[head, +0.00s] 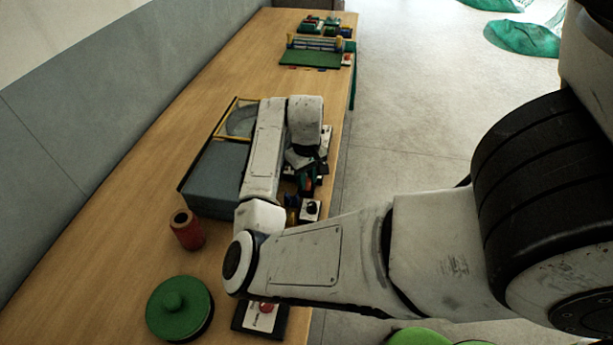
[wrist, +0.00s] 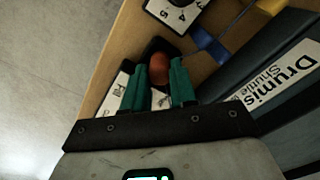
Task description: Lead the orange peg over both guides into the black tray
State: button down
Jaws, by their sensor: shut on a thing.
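My gripper (wrist: 157,82) has green fingers, closed around the orange peg (wrist: 159,69), whose rounded end shows between the fingertips in the wrist view. A black tray-like piece (wrist: 156,45) shows behind the peg; I cannot tell whether the peg touches it or is above it. A blue piece (wrist: 207,44) and a yellow piece (wrist: 244,21) lie to the right; they may be parts of the guides, but I cannot tell. In the head view my gripper (head: 307,184) is low at the right side of the bench, and my arm hides much of the area around it.
A dark grey box (head: 213,178) stands left of my gripper. A white plate with a black knob (head: 312,209) is near it. A red spool (head: 187,230) and a green lidded round piece (head: 180,309) stand nearer. The bench (head: 160,160) is clear along its left side.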

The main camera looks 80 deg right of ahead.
jog(key=c, duration=0.8)
grip_release()
notch_tip(320, 180, up, 11)
jog(key=shift+f, duration=0.15)
jog(key=shift+f, duration=0.1)
